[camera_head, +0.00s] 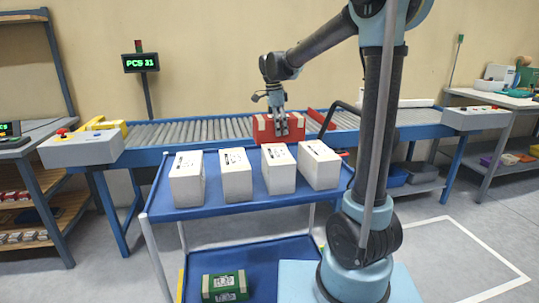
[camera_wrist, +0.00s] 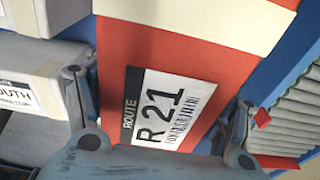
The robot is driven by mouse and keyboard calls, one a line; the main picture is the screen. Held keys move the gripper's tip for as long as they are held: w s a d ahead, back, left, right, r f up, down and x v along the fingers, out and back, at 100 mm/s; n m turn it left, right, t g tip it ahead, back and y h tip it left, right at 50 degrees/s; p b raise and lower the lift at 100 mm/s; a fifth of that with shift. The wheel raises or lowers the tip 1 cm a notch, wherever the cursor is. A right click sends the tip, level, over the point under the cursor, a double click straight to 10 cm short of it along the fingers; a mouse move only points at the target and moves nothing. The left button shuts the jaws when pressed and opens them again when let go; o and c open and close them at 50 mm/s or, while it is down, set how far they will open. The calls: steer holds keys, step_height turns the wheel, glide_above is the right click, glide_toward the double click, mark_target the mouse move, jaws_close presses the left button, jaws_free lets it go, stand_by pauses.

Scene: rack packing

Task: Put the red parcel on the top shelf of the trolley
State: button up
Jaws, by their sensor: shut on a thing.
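The red parcel (camera_head: 292,131) has pale bands and is in my gripper (camera_head: 278,127), at the back edge of the trolley by the conveyor. In the wrist view the parcel (camera_wrist: 215,65) shows its label "R 21", with one finger of my gripper (camera_wrist: 160,115) on each side. The gripper is shut on it. The trolley's blue top shelf (camera_head: 215,208) holds a row of several white boxes (camera_head: 236,175) just in front of the parcel. I cannot tell whether the parcel touches a surface, as its lower part is partly hidden by the boxes.
The roller conveyor (camera_head: 190,131) runs behind the trolley; its rollers (camera_wrist: 300,115) show at the wrist view's right. A white box (camera_wrist: 35,95) is close at the left. A green parcel (camera_head: 224,286) sits on the lower shelf.

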steer(key=shift+f, duration=3.7)
steer(key=o, duration=1.6)
steer(key=shift+f, duration=0.1)
steer(key=r, duration=0.4)
steer(key=a+r, duration=0.1)
steer(key=r, duration=0.7)
steer(key=shift+s+a, duration=0.2)
steer(key=shift+s, duration=0.1)
